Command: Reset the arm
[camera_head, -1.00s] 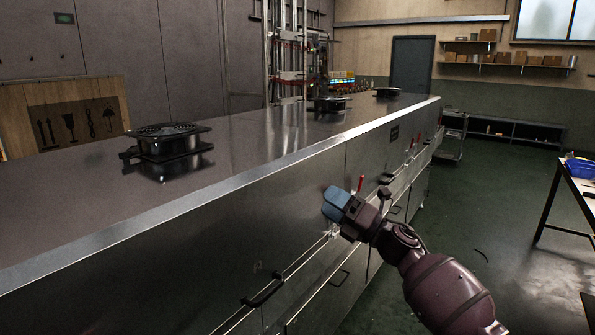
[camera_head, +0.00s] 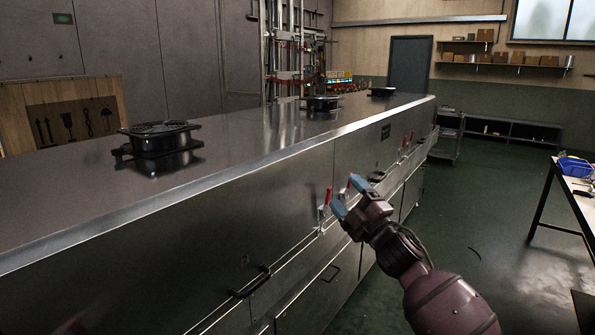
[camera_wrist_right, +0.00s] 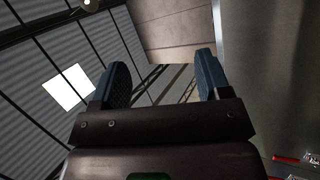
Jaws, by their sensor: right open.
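My right arm (camera_head: 437,297) comes in from the lower right of the head view. Its gripper (camera_head: 347,196) is raised in front of the long steel dryer's side (camera_head: 190,262), with its blue fingers spread and nothing between them. In the right wrist view, the open gripper (camera_wrist_right: 163,68) points up toward the ceiling, and both blue finger pads show apart and empty. A red-handled latch (camera_head: 327,196) on the dryer shows just left of the fingers; I cannot tell the exact gap. My left gripper is not in view.
The dryer's top (camera_head: 90,185) carries a black fan unit (camera_head: 160,148) and further units (camera_head: 321,104) toward the back. Drawer and door handles (camera_head: 252,283) stick out from its side. Green floor (camera_head: 490,210) is clear to the right, up to a table (camera_head: 575,187) with a blue bin (camera_head: 574,167).

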